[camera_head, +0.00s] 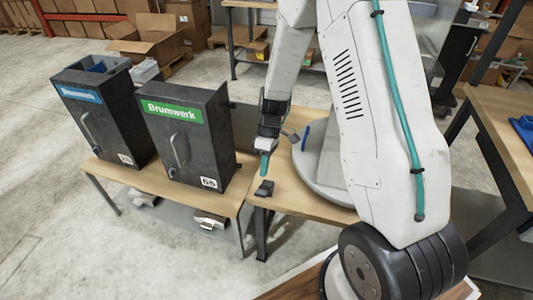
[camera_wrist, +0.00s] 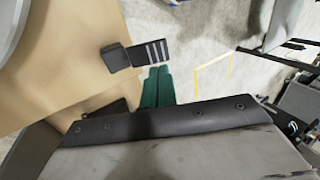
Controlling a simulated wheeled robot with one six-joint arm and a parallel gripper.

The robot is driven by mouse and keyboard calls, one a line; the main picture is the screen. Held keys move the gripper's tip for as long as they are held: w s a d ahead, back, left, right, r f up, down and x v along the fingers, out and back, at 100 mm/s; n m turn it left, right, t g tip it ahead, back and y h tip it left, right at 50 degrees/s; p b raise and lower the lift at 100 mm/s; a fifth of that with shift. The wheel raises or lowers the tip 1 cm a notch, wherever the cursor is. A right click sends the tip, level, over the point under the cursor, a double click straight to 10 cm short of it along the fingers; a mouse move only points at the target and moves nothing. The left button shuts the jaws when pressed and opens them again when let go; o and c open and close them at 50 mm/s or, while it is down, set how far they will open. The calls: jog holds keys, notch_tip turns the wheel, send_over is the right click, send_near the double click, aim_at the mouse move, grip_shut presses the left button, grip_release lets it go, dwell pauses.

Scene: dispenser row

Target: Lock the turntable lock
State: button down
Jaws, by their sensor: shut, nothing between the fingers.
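The turntable (camera_head: 312,172) is a grey round disc on a wooden table, partly hidden behind my arm. Its edge also shows at the top left of the wrist view (camera_wrist: 18,22). A small dark block, seemingly the turntable lock (camera_head: 264,188), sits at the table's edge beside the disc. In the wrist view the lock (camera_wrist: 116,57) has a dark striped plate (camera_wrist: 150,52) reaching out past the table edge. My gripper (camera_head: 264,174) has green fingers, shut and empty, just above the block in the head view. In the wrist view my gripper's fingertips (camera_wrist: 158,72) appear close to the striped plate; contact cannot be told.
Two dark dispensers, one with a blue label (camera_head: 82,94) and one with a green label (camera_head: 172,111), stand on a bench at the left. A blue piece (camera_head: 306,137) is by the turntable. Another table (camera_head: 505,130) stands at the right. Open floor lies front left.

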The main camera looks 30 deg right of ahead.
aim_at(262, 193)
jog(key=x, duration=0.6)
jog(key=shift+s, duration=0.1)
dwell(0.3)
